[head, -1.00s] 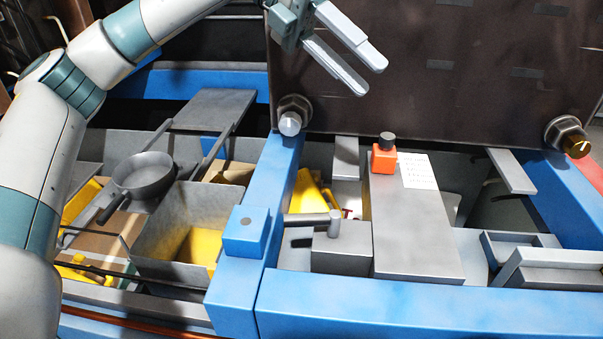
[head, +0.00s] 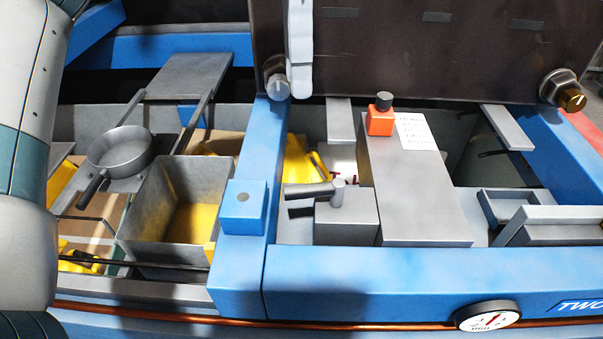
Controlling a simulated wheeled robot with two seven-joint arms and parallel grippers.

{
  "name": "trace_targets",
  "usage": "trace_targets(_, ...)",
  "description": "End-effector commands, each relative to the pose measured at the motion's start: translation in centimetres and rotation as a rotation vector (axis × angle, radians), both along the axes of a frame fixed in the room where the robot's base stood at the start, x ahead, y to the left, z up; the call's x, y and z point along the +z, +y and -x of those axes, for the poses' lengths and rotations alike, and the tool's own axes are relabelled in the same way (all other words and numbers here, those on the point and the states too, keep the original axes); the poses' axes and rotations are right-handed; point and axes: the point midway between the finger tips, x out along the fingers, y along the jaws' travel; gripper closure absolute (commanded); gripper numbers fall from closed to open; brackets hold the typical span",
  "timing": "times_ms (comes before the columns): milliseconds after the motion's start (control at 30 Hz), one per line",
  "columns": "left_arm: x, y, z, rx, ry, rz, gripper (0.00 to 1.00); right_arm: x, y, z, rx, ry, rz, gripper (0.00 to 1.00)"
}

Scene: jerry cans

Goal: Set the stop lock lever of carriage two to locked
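A grey lever (head: 310,189) lies on a grey block (head: 346,217) in the middle of the head view. Its handle points left, toward a small blue block (head: 243,200) on the blue frame; I cannot tell whether they touch. No lock marking can be read on it. A "TWO" label (head: 581,306) shows on the blue front beam at lower right. My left gripper (head: 299,92) hangs from the top edge, fingers down, in front of the dark panel. It is above the lever and apart from it. Its fingers overlap edge-on, hiding any gap. My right gripper is out of view.
A silver knob (head: 278,86) sits just left of my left fingers, and a brass knob (head: 572,99) at far right. An orange bottle (head: 380,120) stands on a grey box (head: 415,185). A pan (head: 120,152) and a grey bin (head: 149,218) are left. A dial (head: 487,315) is at front.

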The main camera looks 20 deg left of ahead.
Motion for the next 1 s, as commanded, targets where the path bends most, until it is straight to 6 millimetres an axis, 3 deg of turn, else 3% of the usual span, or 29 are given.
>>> trace_targets(267, -2.6, -0.1, 0.6, -0.001, 0.003, -0.001, 0.63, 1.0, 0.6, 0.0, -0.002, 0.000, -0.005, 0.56)
trace_targets(533, -7.1, -0.6, 1.4, -0.001, 0.005, -0.001, 0.63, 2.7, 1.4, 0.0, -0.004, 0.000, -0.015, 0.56)
trace_targets(1000, -14.8, -1.3, 2.8, 0.000, 0.003, 0.000, 0.63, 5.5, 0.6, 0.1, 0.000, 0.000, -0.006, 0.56)
